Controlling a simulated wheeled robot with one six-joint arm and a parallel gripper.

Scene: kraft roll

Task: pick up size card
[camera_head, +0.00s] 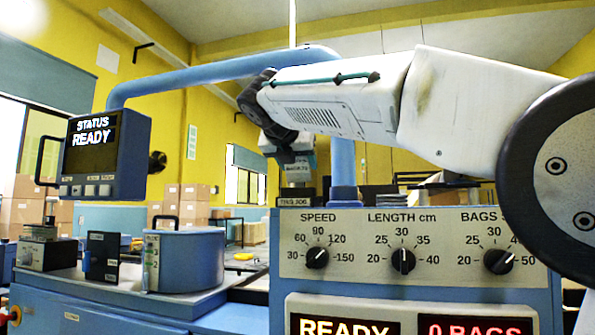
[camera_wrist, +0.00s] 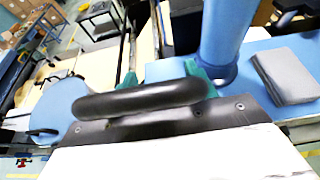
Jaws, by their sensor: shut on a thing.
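In the wrist view, a white card-like panel (camera_wrist: 170,158), which I take to be the size card, has a dark strip along its edge and a thick black handle (camera_wrist: 140,100). The teal fingers of my gripper (camera_wrist: 162,82) show just beyond the handle and are shut on it; the handle hides part of them. In the head view, my gripper (camera_head: 297,178) points down behind the control panel. A small dark labelled piece (camera_head: 295,200) shows just below it; the panel hides anything lower.
The control panel (camera_head: 400,225) with several knobs stands in front of my gripper. A blue post (camera_head: 343,165) rises close by and carries the status display (camera_head: 103,155). A blue drum (camera_head: 185,260) and a dark box (camera_head: 102,257) stand at left. A grey block (camera_wrist: 287,75) lies right.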

